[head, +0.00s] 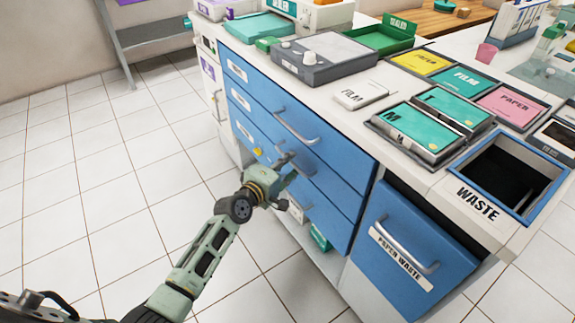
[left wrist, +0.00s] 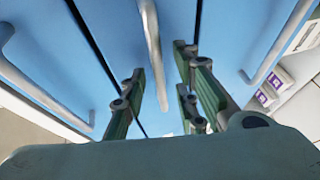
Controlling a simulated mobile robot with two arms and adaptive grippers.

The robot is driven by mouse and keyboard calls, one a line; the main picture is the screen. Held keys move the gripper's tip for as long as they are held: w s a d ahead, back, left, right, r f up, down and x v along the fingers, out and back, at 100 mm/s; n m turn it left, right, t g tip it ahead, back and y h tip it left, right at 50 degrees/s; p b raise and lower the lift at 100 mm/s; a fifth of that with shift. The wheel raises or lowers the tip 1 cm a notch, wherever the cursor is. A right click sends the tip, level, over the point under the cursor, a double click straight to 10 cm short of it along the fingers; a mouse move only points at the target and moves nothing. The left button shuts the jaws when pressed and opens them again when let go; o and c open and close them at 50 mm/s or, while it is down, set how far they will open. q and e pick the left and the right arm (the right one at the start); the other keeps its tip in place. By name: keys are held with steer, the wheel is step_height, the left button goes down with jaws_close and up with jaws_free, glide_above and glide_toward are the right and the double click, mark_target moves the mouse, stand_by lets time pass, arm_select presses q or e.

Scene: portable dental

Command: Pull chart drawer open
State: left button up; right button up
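A blue cabinet holds three stacked drawers with grey bar handles and white labels on their left ends. The top drawer (head: 262,98), middle drawer (head: 320,178) and bottom drawer (head: 325,212) all look shut. The labels are too small to read, so I cannot tell which is the chart drawer. My left gripper (head: 286,172) is at the front of the middle drawer and partly covers its handle. In the left wrist view my left gripper (left wrist: 162,88) is open, its fingers on either side of the middle handle (left wrist: 151,45). Contact is not clear. My right gripper is not in view.
A blue paper waste door (head: 410,245) is right of the drawers, below the waste opening (head: 505,178). An open shelf with small boxes (head: 320,237) lies under the drawers. The counter above carries a grey device (head: 315,55) and film trays. The tiled floor (head: 110,190) at left is clear.

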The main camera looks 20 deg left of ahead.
arm_select(q)
steer(key=shift+c, duration=0.3)
jaws_close()
stand_by(0.3)
